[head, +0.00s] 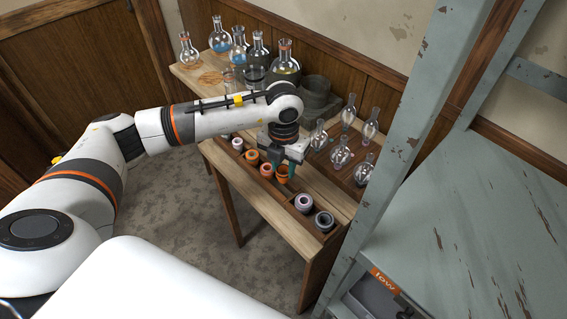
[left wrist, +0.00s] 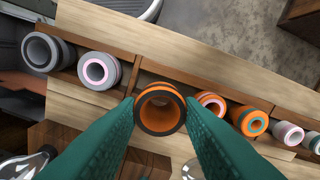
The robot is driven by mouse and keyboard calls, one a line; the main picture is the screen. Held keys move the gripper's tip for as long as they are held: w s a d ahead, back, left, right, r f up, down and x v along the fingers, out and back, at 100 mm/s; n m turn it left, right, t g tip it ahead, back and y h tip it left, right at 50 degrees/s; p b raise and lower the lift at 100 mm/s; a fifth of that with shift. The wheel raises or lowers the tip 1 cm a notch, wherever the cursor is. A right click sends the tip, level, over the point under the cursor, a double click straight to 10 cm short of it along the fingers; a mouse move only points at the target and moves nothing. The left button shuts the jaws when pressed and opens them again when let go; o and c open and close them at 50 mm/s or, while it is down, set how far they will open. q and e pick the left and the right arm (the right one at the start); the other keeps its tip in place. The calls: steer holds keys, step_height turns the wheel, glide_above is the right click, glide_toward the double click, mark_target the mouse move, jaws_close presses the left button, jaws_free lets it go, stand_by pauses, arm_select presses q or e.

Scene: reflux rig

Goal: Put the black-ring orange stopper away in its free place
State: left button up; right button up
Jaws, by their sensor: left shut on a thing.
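My left gripper (head: 283,168) is shut on the black-ring orange stopper (head: 281,175), which sits between its green fingers. In the left wrist view the gripper (left wrist: 160,112) grips the stopper (left wrist: 160,110) from both sides, its dark ring and hollow end facing the camera. The stopper is over or beside the front edge of the stopper rack (left wrist: 175,72); its exact height is unclear. An empty stretch of rack shows between the pink-ringed grey stopper (left wrist: 98,70) and the pink-ringed orange stopper (left wrist: 210,103). My right gripper is not in view.
A grey stopper (head: 324,221) stands at the rack's near end. Another orange stopper (left wrist: 251,121) and a whitish one (left wrist: 289,134) are farther along. Glass flasks (head: 341,155) stand behind the rack. A grey metal post (head: 397,150) rises at right.

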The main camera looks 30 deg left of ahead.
mark_target(284, 174)
arm_select(q)
step_height(284, 174, down, 2)
steer(key=shift+f+b, duration=0.1)
steer(key=shift+b, duration=0.5)
steer(key=shift+r, duration=0.2)
steer(key=shift+f+b, duration=1)
steer(key=shift+f, duration=0.2)
steer(key=shift+f+b, duration=0.5)
steer(key=o, duration=0.9)
